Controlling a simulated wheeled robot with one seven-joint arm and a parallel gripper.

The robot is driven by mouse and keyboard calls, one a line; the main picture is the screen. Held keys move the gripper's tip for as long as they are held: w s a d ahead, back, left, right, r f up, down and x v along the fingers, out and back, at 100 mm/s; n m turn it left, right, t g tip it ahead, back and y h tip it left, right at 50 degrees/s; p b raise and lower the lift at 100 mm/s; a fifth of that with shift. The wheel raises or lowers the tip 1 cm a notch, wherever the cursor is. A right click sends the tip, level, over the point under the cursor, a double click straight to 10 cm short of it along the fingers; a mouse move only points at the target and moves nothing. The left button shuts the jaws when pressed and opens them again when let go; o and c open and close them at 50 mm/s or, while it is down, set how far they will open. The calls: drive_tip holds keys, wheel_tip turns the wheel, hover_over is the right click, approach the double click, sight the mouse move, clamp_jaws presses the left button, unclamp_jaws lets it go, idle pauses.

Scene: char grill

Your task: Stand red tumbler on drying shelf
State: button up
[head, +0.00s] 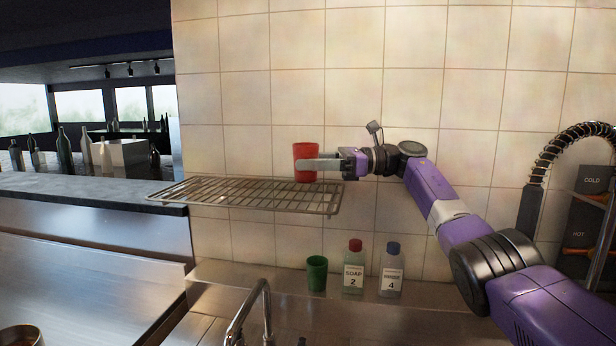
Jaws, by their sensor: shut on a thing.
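The red tumbler (306,152) is upright at the right part of the wire drying shelf (215,194), in front of the tiled wall. My gripper (318,165) reaches in from the right and is shut on the tumbler, with a finger across its front side. The tumbler's base is at about the height of the shelf's wires; I cannot tell whether it touches them. The rest of the shelf is empty.
Below the shelf, a green tumbler (317,272), a soap bottle with a red cap (353,268) and a bottle with a blue cap (391,271) stand on the ledge. A faucet (252,312) rises in front. A sprayer hose (545,160) stands at right.

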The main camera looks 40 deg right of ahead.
sight(308, 176)
drive_tip(key=shift+f+p, duration=0.35)
drive_tip(key=shift+f, duration=1.45)
drive_tip(key=shift+f, duration=0.1)
drive_tip(key=o, duration=1.4)
drive_tip(key=shift+c, duration=0.2)
drive_tip(key=shift+r, duration=0.2)
drive_tip(key=b+v, duration=0.2)
drive_tip(key=v, duration=0.4)
drive_tip(key=shift+s+d+f, duration=0.1)
drive_tip(key=shift+d+f, duration=0.05)
drive_tip(key=shift+d, duration=0.05)
drive_tip(key=shift+s+d, duration=0.35)
drive_tip(key=shift+d, duration=0.05)
